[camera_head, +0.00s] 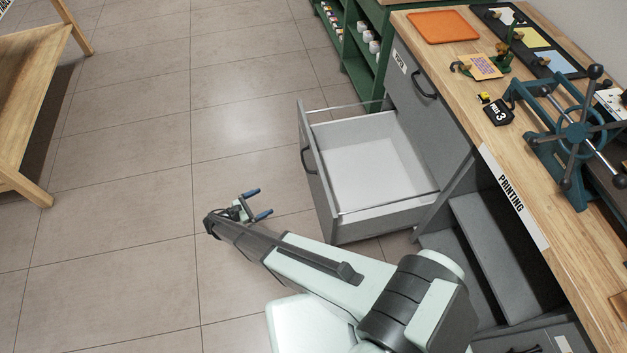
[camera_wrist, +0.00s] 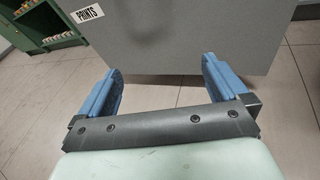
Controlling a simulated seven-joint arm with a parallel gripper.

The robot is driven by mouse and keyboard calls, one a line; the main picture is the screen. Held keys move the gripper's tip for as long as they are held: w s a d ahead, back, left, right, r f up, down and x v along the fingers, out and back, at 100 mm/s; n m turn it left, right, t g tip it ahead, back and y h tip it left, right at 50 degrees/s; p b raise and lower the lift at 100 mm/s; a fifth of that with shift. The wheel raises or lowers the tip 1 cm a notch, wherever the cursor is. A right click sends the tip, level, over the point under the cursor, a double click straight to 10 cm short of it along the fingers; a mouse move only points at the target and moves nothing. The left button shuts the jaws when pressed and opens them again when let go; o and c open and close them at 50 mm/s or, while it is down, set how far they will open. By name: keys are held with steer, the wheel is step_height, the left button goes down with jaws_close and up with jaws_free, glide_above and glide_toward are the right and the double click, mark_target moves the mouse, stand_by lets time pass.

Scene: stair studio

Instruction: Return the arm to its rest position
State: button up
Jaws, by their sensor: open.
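My gripper (camera_head: 258,204) is open, with two blue fingers and nothing between them. In the head view it is over the tiled floor, left of the pulled-out drawer (camera_head: 333,232) and apart from its front. My arm reaches from the bottom of the view out to the left. In the wrist view my gripper (camera_wrist: 163,88) has its fingers spread, with a grey panel (camera_wrist: 200,40) labelled PRINTS beyond them. The drawer looks empty, with a pale bottom.
The wooden workbench (camera_head: 552,215) on the right carries a blue press (camera_head: 577,132), an orange tray (camera_head: 443,27) and small items. A green shelf (camera_head: 357,66) stands behind. A wooden table (camera_head: 28,90) is at the left. The floor between is clear.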

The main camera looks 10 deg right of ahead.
steer(key=w+d+f+n, duration=0.1)
steer(key=w+d, duration=0.2)
steer(key=d, duration=0.6)
steer(key=shift+d+f, duration=0.25)
steer(key=shift+f, duration=0.05)
stand_by(0.6)
steer(key=v, duration=1)
steer(key=shift+w+a, duration=0.1)
